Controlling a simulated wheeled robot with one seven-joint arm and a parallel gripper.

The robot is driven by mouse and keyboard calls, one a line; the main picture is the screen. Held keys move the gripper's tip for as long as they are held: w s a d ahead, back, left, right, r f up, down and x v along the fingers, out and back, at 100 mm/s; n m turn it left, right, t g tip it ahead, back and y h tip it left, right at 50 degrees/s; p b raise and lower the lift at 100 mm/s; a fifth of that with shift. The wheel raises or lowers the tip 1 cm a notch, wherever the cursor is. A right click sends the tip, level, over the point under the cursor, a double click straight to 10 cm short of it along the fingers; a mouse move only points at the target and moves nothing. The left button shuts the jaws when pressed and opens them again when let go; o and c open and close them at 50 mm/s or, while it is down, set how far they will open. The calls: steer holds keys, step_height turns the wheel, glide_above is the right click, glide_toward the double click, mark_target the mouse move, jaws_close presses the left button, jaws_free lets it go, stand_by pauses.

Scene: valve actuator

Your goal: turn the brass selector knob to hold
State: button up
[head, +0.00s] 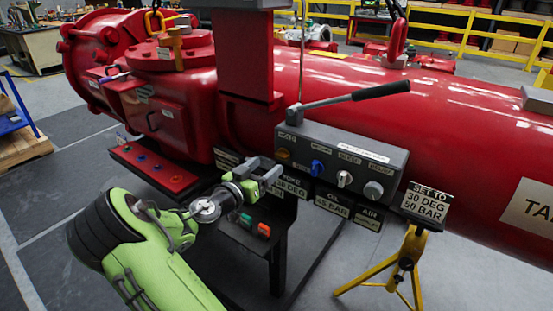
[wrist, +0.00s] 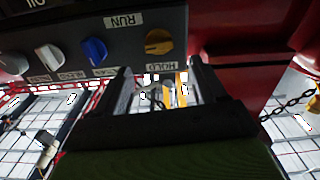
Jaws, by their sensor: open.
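The brass selector knob (head: 283,154) is the leftmost knob on the grey control box (head: 338,139) in the head view. In the wrist view, which is upside down, the brass knob (wrist: 158,42) lies beyond my fingertips, between the HOLD label (wrist: 161,66) and the RUN label (wrist: 123,20). Its ridge looks roughly crosswise there; its exact pointing is hard to tell. My gripper (head: 268,170) is open and empty, just in front and to the left of the knob, apart from it. Both fingers of my gripper (wrist: 159,76) show in the wrist view.
Beside the brass knob are a blue knob (head: 317,168), a white knob (head: 344,179) and a grey knob (head: 373,190). A black-handled lever (head: 380,91) rises above the box. The red actuator body (head: 440,125) stands behind. A yellow stand (head: 405,255) is at right.

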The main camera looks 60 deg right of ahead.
mark_target(280, 156)
steer(key=d, duration=0.4)
steer(key=s+d, duration=0.1)
steer(key=d, duration=0.2)
steer(key=shift+c, duration=0.4)
steer(key=c, duration=1)
